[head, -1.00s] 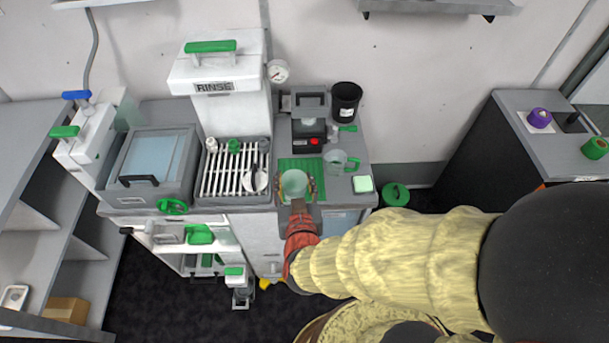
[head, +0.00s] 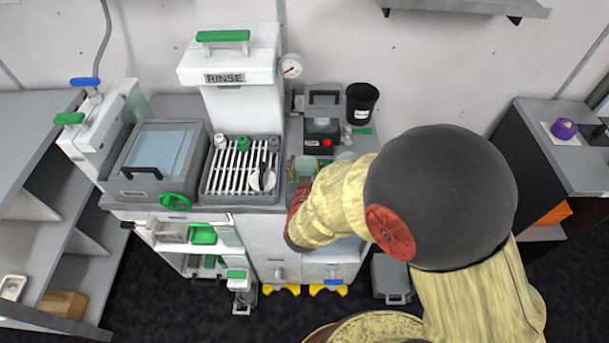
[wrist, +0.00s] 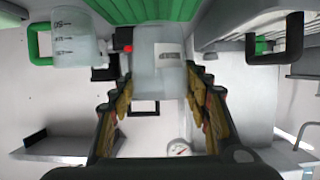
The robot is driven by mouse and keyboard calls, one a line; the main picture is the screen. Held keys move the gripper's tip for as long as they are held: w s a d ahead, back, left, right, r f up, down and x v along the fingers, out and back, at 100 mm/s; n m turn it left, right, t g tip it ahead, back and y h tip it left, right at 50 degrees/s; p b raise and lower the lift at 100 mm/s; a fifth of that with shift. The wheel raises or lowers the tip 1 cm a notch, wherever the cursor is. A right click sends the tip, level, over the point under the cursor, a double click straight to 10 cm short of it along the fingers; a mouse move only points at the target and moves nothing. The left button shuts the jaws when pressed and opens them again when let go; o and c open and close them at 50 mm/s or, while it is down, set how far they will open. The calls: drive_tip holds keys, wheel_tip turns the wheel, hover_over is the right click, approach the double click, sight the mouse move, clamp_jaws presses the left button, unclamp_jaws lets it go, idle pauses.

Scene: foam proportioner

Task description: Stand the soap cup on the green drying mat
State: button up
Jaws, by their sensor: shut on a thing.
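The soap cup, translucent pale green (head: 304,165), is held in my gripper (head: 303,181) over the right part of the counter. In the wrist view the cup (wrist: 160,65) has a pale label and sits between the two fingers, shut on its sides. The green drying mat (wrist: 148,9) shows at the top of the wrist view, beyond the cup. In the head view my arm hides most of the mat. I cannot tell whether the cup's base touches the mat.
A dispenser with a red button (head: 322,132) stands behind the cup, and a black bin (head: 361,103) behind right. A slatted rack (head: 228,180) lies left. A measuring jug (wrist: 75,38) with a green handle is close to the cup, mostly hidden by my arm in the head view.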

sight(305, 170)
drive_tip(key=shift+w+a+f, duration=0.1)
drive_tip(key=shift+w+f, duration=0.2)
drive_tip(key=shift+f, duration=0.05)
drive_tip(key=shift+w+f+b, duration=0.15)
drive_tip(key=shift+f+b, duration=0.35)
drive_tip(key=shift+f, duration=0.4)
drive_tip(key=shift+w+f+b, duration=0.1)
drive_tip(key=shift+f+b, duration=0.35)
drive_tip(key=shift+f, duration=0.45)
drive_tip(key=shift+f, duration=0.15)
drive_tip(key=o, duration=1)
drive_tip(key=shift+o, duration=0.3)
